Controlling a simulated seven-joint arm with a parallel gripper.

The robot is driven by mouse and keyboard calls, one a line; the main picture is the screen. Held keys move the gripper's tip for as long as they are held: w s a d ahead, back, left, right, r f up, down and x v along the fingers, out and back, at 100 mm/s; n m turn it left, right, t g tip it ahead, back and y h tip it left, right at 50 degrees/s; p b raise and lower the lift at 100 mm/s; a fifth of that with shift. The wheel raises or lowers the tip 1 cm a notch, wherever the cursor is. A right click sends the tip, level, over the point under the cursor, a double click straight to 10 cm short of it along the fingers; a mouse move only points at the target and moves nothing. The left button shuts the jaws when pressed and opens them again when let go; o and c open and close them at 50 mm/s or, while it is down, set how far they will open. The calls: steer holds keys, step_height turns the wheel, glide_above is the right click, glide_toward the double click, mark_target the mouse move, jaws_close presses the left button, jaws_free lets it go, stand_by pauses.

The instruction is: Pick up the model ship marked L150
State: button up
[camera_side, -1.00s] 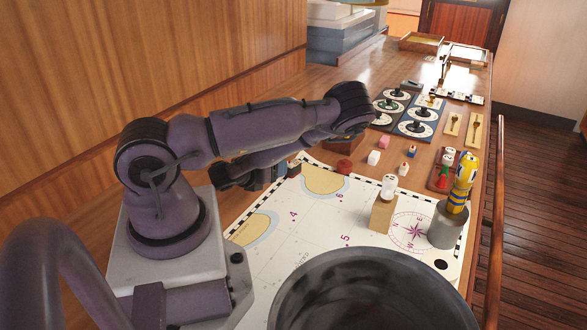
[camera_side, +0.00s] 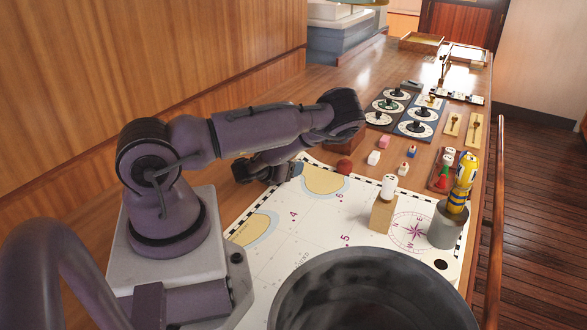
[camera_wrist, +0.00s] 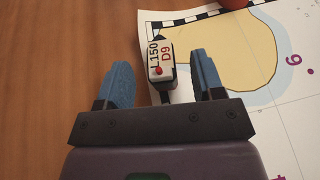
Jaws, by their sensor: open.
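The model ship (camera_wrist: 161,62) marked L150 shows in the wrist view as a small dark block with a white top, black "L150", red "D9" and a red dot. It lies at the edge of the chart, beside the printed tan land patch. My gripper (camera_wrist: 161,75) is open, with one blue finger on each side of the ship and a visible gap to each. In the side view my gripper (camera_side: 284,172) is low at the chart's far left edge, below my forearm. The ship cannot be made out there.
The white chart (camera_side: 300,235) covers the near table. A red ball (camera_side: 345,166) lies close to my gripper. A tan block (camera_side: 382,214) bears a white cylinder; a grey holder (camera_side: 446,226) with a yellow figure stands right. A large dark bin (camera_side: 370,290) is in front.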

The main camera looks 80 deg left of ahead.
steer(key=shift+x, duration=1.55)
steer(key=c, duration=1)
steer(key=shift+r, duration=0.2)
